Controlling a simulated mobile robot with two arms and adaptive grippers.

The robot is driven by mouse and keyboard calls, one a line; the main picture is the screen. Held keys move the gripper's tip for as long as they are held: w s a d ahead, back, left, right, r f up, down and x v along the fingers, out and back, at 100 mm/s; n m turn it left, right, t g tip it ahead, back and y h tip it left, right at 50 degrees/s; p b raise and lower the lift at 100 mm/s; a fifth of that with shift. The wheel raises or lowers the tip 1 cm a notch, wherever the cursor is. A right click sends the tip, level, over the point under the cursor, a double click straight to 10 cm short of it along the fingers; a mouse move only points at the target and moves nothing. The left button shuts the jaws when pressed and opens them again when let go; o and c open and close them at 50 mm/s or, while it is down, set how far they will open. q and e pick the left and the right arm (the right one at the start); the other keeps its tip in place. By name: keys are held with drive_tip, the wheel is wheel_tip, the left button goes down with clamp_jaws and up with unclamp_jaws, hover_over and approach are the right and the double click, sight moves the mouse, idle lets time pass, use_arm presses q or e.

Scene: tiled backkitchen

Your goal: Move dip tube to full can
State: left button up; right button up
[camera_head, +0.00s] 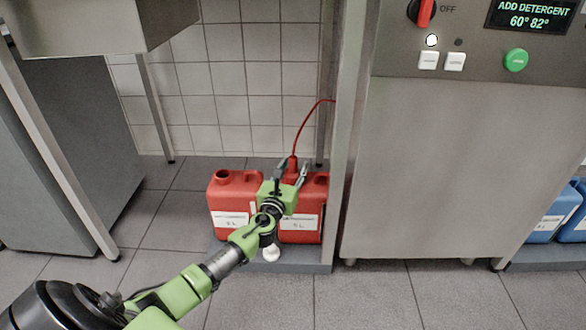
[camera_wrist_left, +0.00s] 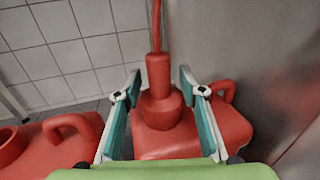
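The dip tube (camera_head: 292,163) is a red stepped head with a red hose rising from it. It sits in the mouth of the right red can (camera_head: 302,230), and the wrist view shows the head (camera_wrist_left: 160,88) upright on that can (camera_wrist_left: 190,138). The left red can (camera_head: 231,196) has an open, uncapped mouth. Both cans carry white labels, too small to read surely. My left gripper (camera_head: 290,172) is over the right can. In the wrist view its fingers (camera_wrist_left: 160,98) stand open on both sides of the head, with gaps. My right gripper is out of view.
The cans stand on a low grey tray (camera_head: 297,267) between a steel post and the tiled wall. The steel dishwasher (camera_head: 450,170) stands close on the right; its display reads ADD DETERGENT. Blue cans (camera_head: 547,222) are at far right. The floor at front is clear.

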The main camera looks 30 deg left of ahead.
use_arm(q)
drive_tip(key=shift+s+d, duration=0.1)
drive_tip(key=shift+s, duration=0.2)
drive_tip(key=v, duration=1.1)
drive_tip(key=shift+s, duration=0.15)
drive_tip(key=shift+d, duration=0.1)
